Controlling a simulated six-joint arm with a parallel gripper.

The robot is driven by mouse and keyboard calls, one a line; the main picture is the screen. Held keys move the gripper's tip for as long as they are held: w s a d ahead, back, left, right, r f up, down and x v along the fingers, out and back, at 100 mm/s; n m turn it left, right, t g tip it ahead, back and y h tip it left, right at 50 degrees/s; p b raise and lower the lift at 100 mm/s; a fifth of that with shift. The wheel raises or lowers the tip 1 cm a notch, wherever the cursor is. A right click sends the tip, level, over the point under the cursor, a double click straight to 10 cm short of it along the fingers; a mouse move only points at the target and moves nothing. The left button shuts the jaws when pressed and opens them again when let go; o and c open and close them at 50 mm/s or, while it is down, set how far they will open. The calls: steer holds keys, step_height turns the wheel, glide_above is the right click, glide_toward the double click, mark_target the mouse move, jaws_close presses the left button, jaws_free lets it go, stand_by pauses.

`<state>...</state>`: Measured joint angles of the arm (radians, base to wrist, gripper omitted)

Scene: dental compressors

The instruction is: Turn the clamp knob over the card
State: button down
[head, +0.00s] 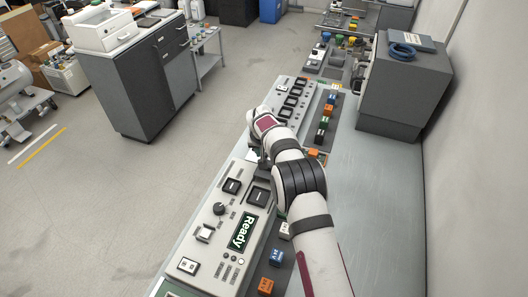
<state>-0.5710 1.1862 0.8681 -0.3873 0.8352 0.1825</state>
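My arm reaches over the bench from the lower right and bends down at its wrist. My gripper (261,163) is a small dark shape below the wrist, over the far end of the near control panel (195,258). Its fingers are too small and too covered to show whether they are open or hold anything. A small white piece (252,155) shows beside it; I cannot tell if this is the card. No clamp knob can be made out there; it may be hidden by the wrist. A black round knob (219,208) is on the panel, nearer the camera and apart from the gripper.
The panel has a lit "Ready" display (243,231), dark square switches (231,186) and a white raised switch (205,232). Coloured blocks (277,257) line the strip to its right. A second panel (293,100) lies beyond. A grey cabinet (402,90) stands at right.

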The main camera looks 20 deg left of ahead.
steer(key=c, duration=0.6)
jaws_free()
steer(key=v, duration=1.6)
steer(key=shift+f, duration=0.1)
steer(key=s+d+r+m+g, duration=0.15)
steer(key=s+d+r, duration=0.25)
steer(key=s+d, duration=0.45)
steer(key=s+d+r+m+g, duration=0.1)
steer(key=s+d+r+m, duration=0.3)
steer(key=d, duration=0.7)
steer(key=s+d+f+m, duration=0.1)
steer(key=s+d, duration=0.1)
steer(key=s, duration=0.6)
steer(key=s+d+f+m+g, duration=0.1)
steer(key=s+d, duration=0.2)
steer(key=s, duration=0.4)
steer(key=s+d+f+m+g, duration=0.1)
steer(key=s+d+f, duration=0.1)
steer(key=s, duration=0.6)
steer(key=shift+s+d+f+y, duration=0.1)
steer(key=shift+s+d+y, duration=0.2)
